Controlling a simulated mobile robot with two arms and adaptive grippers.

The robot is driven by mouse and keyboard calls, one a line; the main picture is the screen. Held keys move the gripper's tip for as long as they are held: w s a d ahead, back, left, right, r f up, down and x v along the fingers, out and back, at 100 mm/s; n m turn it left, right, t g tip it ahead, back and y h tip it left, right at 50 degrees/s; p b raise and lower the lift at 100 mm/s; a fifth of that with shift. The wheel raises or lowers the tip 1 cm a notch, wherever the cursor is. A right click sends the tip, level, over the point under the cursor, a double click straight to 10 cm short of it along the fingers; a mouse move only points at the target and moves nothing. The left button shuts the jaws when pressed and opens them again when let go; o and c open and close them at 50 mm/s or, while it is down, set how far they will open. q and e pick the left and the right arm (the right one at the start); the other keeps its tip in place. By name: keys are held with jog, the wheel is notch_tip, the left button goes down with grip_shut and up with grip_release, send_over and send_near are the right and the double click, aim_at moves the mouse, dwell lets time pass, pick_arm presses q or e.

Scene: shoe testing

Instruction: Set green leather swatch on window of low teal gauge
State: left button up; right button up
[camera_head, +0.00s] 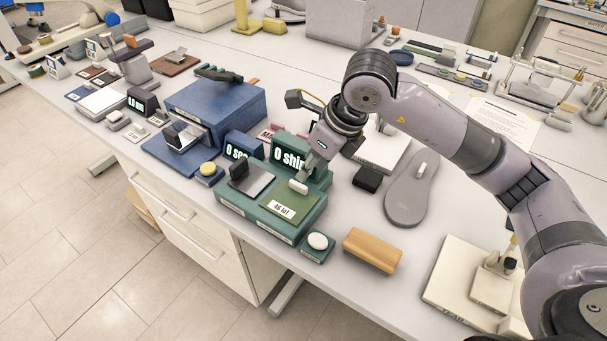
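The low teal gauge (254,212) stands near the table's front edge, with a display reading "0" and a partly covered word at its back. The green leather swatch (306,206) lies flat over the right part of its top, with a white label at the front and a pale knob (298,187). Whether it lies exactly on the window, I cannot tell; the window is hidden. My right gripper (304,177) reaches down from the right, its fingertips just behind the knob. Whether they touch it or are closed is too small to tell. My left gripper is not in view.
A dark grey block (251,179) stands on the gauge's left part. A teal base with a white button (318,241) and a tan block (372,249) are in front and right. A blue device (217,105) stands behind left, and a grey insole (408,195) lies right.

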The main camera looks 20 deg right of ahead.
jog(key=v, duration=0.5)
dwell(0.3)
